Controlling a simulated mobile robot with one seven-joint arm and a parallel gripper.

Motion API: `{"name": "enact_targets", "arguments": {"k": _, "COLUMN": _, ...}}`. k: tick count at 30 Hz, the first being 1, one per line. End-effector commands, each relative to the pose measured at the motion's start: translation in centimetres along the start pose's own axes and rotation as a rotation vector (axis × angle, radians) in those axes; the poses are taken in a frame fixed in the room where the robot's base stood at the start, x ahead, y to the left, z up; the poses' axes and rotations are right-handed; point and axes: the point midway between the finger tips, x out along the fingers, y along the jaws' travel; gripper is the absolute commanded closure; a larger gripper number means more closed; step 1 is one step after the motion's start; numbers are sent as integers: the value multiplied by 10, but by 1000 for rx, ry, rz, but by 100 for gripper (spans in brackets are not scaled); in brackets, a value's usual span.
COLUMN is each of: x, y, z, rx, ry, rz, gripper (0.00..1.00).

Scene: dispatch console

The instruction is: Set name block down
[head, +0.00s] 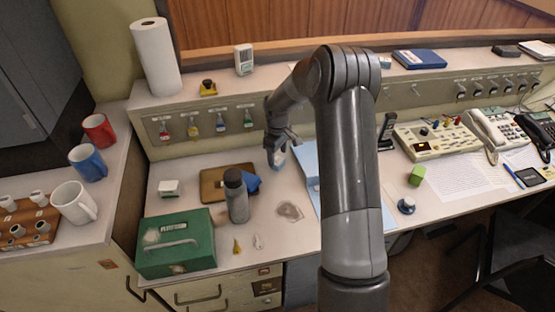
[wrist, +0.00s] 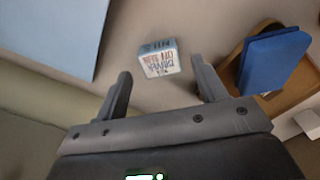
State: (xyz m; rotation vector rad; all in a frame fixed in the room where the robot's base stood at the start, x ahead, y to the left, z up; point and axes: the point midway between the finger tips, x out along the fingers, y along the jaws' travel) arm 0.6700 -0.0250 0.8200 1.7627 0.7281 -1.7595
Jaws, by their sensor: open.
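The name block (wrist: 160,60) is a small white block with a blue edge and red and dark lettering. In the wrist view it sits on the pale desktop, just beyond and between the fingertips of my gripper (wrist: 161,68). The jaws are open, with a gap on both sides of the block. In the head view my gripper (head: 276,148) is low over the desk at the back, and the block (head: 279,159) shows partly beneath it.
A light blue folder (head: 306,163) lies to the right of the block. A brown tray (head: 211,184) with a blue object (head: 252,183) lies to the left. A grey bottle (head: 236,196) and green box (head: 177,243) stand nearer. The back panel (head: 205,125) rises close behind.

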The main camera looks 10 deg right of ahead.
Motion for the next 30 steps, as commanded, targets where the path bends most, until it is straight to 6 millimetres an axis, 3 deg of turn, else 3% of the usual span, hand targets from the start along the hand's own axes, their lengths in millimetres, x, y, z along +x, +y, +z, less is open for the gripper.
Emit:
{"name": "enact_targets", "arguments": {"k": 3, "x": -29, "y": 1, "z": 0, "rx": 1, "ry": 2, "rz": 3, "gripper": 35}}
{"name": "enact_targets", "arguments": {"k": 9, "x": -67, "y": 1, "z": 0, "rx": 0, "ry": 2, "rz": 2, "gripper": 35}}
{"name": "enact_targets", "arguments": {"k": 19, "x": -105, "y": -6, "z": 4, "rx": 16, "ry": 4, "rz": 18, "gripper": 35}}
{"name": "enact_targets", "arguments": {"k": 23, "x": -141, "y": -24, "z": 15, "rx": 61, "ry": 16, "rz": 55, "gripper": 35}}
{"name": "enact_targets", "arguments": {"k": 30, "x": -213, "y": -70, "z": 51, "rx": 187, "ry": 58, "rz": 132, "gripper": 35}}
